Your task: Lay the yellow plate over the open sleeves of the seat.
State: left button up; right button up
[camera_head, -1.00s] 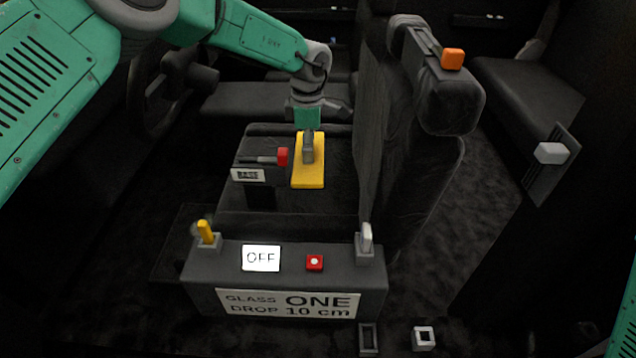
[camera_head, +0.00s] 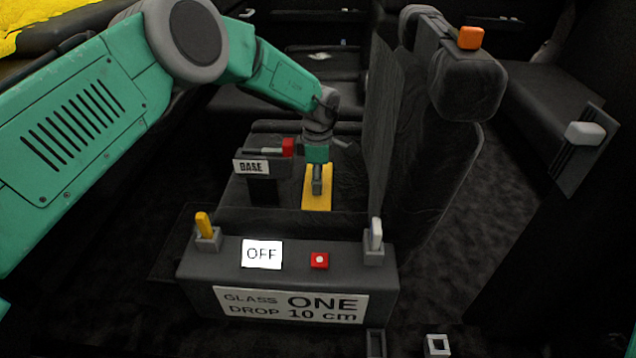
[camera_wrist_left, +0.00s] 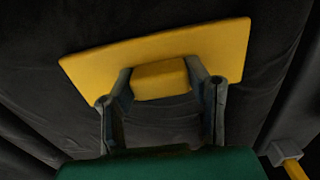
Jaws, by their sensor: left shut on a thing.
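The yellow plate (camera_head: 316,201) is a flat rectangle held low over the dark seat cushion (camera_head: 338,160). In the left wrist view the plate (camera_wrist_left: 215,48) shows a raised yellow block (camera_wrist_left: 160,80) in its middle. My left gripper (camera_head: 317,184) is shut on that block; its fingers also show in the left wrist view (camera_wrist_left: 160,86). I cannot tell whether the plate touches the seat. No open sleeves can be made out on the cushion, and the plate may hide them. My right gripper does not show.
A BASE stand (camera_head: 263,185) with a red-ended lever (camera_head: 288,147) is just left of the plate. The seat backrest (camera_head: 425,160) rises to the right. In front is a console (camera_head: 290,275) with a yellow lever (camera_head: 204,225), a red button (camera_head: 319,260) and a white lever (camera_head: 376,234).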

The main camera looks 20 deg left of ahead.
pick_arm(q)
jog(key=shift+r, duration=0.1)
jog(key=o, duration=1.3)
jog(key=shift+a, duration=0.1)
jog(key=shift+c, duration=0.2)
